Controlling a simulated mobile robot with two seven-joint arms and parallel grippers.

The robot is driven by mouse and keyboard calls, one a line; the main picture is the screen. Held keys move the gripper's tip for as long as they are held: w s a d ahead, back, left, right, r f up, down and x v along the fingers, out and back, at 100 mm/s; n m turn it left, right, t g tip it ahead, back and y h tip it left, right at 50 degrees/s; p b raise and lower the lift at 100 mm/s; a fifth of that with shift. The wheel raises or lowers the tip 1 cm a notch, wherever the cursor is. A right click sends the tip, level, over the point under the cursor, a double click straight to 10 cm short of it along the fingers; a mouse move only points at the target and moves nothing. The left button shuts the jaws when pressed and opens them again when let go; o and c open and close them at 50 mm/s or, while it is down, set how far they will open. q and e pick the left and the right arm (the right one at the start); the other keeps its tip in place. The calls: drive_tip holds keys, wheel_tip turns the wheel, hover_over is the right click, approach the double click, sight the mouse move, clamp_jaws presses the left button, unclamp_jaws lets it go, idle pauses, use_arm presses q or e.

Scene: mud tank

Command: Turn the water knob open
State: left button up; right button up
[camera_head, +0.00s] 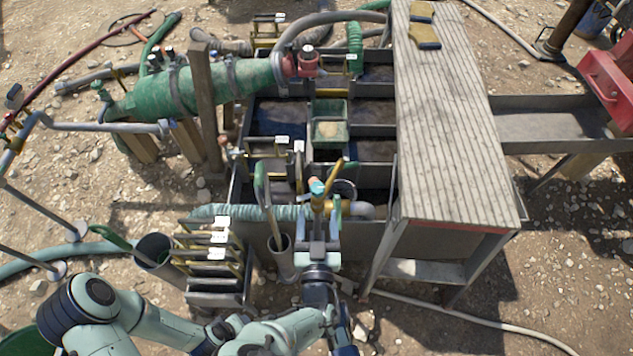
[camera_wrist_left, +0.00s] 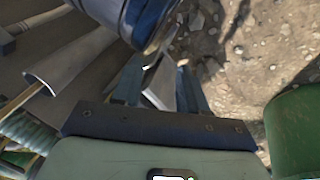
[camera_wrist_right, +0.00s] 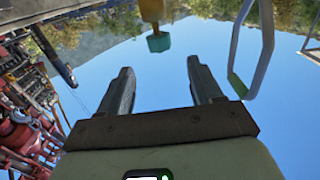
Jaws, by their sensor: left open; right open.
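A small teal-and-orange knob-like part (camera_head: 317,187), which looks like the water knob, stands at the near edge of the tank beside a yellow lever (camera_head: 335,170). In the right wrist view a yellow stem with a teal end (camera_wrist_right: 158,40) hangs above the fingertips, apart from them; it may be the same part. My right gripper (camera_head: 325,226) is open and empty, just on the near side of the knob. Its fingers partly cover the knob's base. My left gripper (camera_wrist_left: 160,85) is open, pointing at the ground. Its fingers are not clear in the head view.
A green-handled loop (camera_wrist_right: 250,50) is close to the right fingers; a green handle (camera_head: 262,190) stands left of the knob. A wooden plank top (camera_head: 450,120) stands right. Yellow-handled gates (camera_head: 215,255) are left. A green barrel (camera_wrist_left: 295,130) is beside my left gripper.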

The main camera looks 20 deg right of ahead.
sight(318, 182)
use_arm(q)
drive_tip(key=s+a+f+g+b, duration=0.1)
drive_tip(key=s+f+b, duration=0.1)
drive_tip(key=s+f, duration=0.2)
drive_tip(key=shift+s+f+g, duration=0.25)
drive_tip(key=shift+f+g, duration=0.15)
drive_tip(key=shift+f, duration=0.05)
use_arm(e)
drive_tip(key=x, duration=1.1)
drive_tip(key=shift+f, duration=0.1)
drive_tip(key=c, duration=1)
